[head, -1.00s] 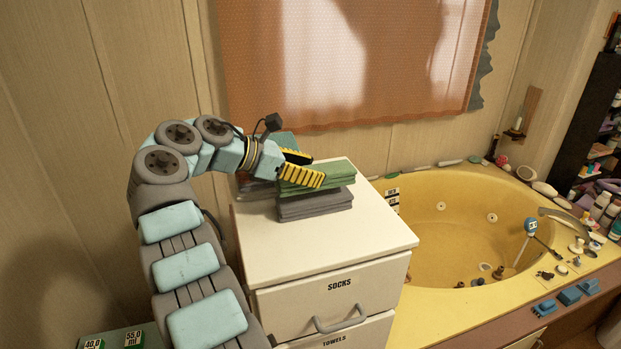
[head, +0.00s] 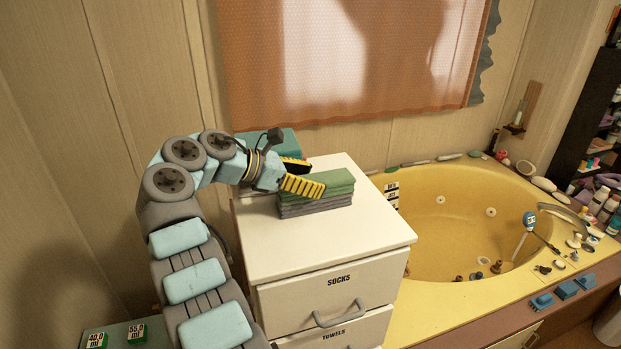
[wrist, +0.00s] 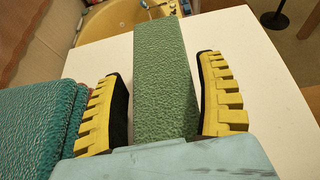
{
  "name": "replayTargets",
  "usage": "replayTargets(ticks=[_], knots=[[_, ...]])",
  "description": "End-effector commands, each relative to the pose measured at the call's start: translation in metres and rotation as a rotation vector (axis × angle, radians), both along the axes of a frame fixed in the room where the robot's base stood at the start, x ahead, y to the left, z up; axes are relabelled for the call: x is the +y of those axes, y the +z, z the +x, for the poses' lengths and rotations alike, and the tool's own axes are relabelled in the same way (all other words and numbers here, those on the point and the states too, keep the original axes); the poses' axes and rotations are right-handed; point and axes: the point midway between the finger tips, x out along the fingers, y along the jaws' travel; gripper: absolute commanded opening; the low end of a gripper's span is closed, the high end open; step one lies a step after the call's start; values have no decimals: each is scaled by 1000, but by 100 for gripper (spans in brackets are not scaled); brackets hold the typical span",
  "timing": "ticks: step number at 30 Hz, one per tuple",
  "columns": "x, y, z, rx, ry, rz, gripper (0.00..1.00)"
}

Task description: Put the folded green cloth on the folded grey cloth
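The folded green cloth (head: 335,184) lies flat on top of the folded grey cloth (head: 318,207) on the white cabinet top. Their edges look roughly lined up. My gripper (head: 305,176) is at the left end of the green cloth, its yellow-and-black fingers on either side of it. In the wrist view the green cloth (wrist: 164,80) runs between the spread fingers of my gripper (wrist: 165,85), with gaps showing beside it, so the gripper is open. The grey cloth is hidden under the green cloth in the wrist view.
A teal folded cloth (head: 272,141) sits at the back left of the white cabinet (head: 285,240), close to my gripper; it also shows in the wrist view (wrist: 35,125). The front and right of the cabinet top are clear. The yellow tub (head: 455,230) is to the right.

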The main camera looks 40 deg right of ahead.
Motion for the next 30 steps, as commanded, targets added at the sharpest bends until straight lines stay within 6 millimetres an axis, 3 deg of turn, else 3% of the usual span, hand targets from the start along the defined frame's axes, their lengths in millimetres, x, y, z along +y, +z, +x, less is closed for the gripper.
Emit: replayTargets(ticks=[10,25,30], knots=[[2,4,1,0,0,0,72],[42,24,16,2,0,0,72],[46,28,21,4,1,-2,72]])
